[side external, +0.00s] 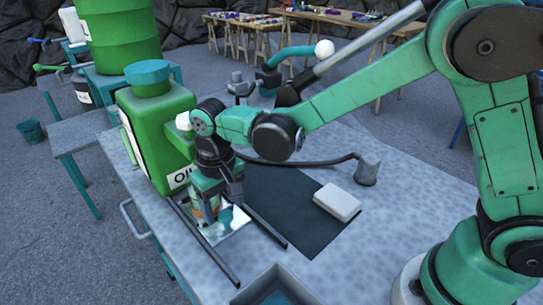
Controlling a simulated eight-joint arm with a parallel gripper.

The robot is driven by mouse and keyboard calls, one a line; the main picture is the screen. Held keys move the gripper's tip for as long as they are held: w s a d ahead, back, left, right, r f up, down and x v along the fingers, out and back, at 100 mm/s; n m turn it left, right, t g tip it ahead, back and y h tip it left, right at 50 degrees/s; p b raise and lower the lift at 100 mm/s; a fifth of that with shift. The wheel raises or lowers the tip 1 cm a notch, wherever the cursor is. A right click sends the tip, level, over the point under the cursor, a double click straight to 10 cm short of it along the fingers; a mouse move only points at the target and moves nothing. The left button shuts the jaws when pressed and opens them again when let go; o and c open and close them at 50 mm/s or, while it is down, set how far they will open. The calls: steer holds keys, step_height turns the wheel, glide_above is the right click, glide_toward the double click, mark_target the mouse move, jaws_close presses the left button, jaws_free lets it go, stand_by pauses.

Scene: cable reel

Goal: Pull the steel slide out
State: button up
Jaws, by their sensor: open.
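The steel slide (236,229) appears as a shiny flat plate on the grey metal bench, between two dark rails (262,232). A small teal part shows on or reflected in the plate; I cannot tell which. My gripper (216,198) points down just above the plate's far part, with its jaws open. A small green and orange item (198,212) shows beside the left finger, mostly hidden. My gripper and wrist hide the far end of the slide, and I cannot tell whether a finger touches it.
A large green oil can (152,125) with a teal cap stands close on the left. A dark mat (290,205) with a white block (337,202) lies to the right. A black hose (300,162) runs behind. An open tray (275,283) sits at the front edge.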

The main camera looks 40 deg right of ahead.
steer(key=shift+f, duration=0.65)
steer(key=shift+c, duration=0.2)
jaws_close()
steer(key=shift+s, duration=0.1)
stand_by(0.7)
